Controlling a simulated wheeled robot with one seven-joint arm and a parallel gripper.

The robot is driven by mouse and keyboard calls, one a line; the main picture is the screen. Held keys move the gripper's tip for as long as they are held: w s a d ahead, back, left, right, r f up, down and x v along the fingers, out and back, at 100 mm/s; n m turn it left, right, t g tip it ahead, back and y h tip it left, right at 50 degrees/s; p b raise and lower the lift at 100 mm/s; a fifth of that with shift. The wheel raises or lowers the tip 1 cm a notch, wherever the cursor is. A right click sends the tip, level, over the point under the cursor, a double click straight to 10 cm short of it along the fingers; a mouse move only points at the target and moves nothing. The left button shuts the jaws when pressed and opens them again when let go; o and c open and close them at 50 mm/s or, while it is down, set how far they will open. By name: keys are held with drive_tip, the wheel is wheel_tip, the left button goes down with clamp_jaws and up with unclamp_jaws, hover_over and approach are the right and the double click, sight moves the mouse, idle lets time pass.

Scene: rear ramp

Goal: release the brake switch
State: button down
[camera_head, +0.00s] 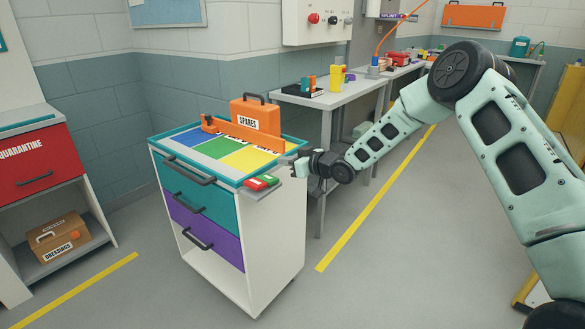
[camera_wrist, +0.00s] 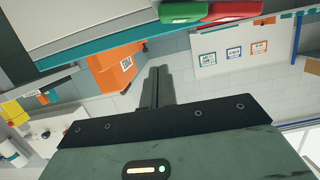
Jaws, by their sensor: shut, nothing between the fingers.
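The brake switch looks like a pair of pedals, one red (camera_head: 256,184) and one green (camera_head: 270,180), on a grey plate at the cart's front right corner. In the wrist view the green pedal (camera_wrist: 184,13) and red pedal (camera_wrist: 236,10) lie along the top edge, partly cut off. My gripper (camera_head: 288,162) is just beyond and right of the pedals, beside the cart's rim. Its fingers (camera_wrist: 156,75) are together and empty, with a visible gap to the pedals. I cannot tell which pedal is pressed.
The cart (camera_head: 275,235) has teal and purple drawers and a tray top with blue, green and yellow areas. An orange SPARES case (camera_head: 255,114) stands at its back. A workbench (camera_head: 335,93) is behind right. A shelf unit (camera_head: 80,205) stands left. Floor in front is clear.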

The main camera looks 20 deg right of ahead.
drive_tip(key=v, duration=0.9)
drive_tip(key=shift+s+d+f+b, duration=0.15)
drive_tip(key=shift+s+d+b, duration=0.1)
drive_tip(key=shift+d+b, duration=0.15)
drive_tip(key=shift+a, duration=0.1)
drive_tip(key=s+a+r+g+h+p, duration=0.2)
drive_tip(key=s+a+r+g+h, duration=0.1)
drive_tip(key=s+a, duration=0.45)
drive_tip(key=s+a+r+g+h+p, duration=0.25)
drive_tip(key=s+a, duration=0.35)
drive_tip(key=s, duration=0.3)
drive_tip(key=s+r+g+h, duration=0.1)
drive_tip(key=s+r+g, duration=0.2)
drive_tip(key=s, duration=1.1)
drive_tip(key=s+r+g+h+p, duration=0.1)
drive_tip(key=s+r+g+h, duration=0.1)
drive_tip(key=s, duration=1.3)
drive_tip(key=shift+d+r+n+g, duration=0.3)
drive_tip(key=shift+r+g, duration=0.1)
drive_tip(key=shift+g, duration=0.45)
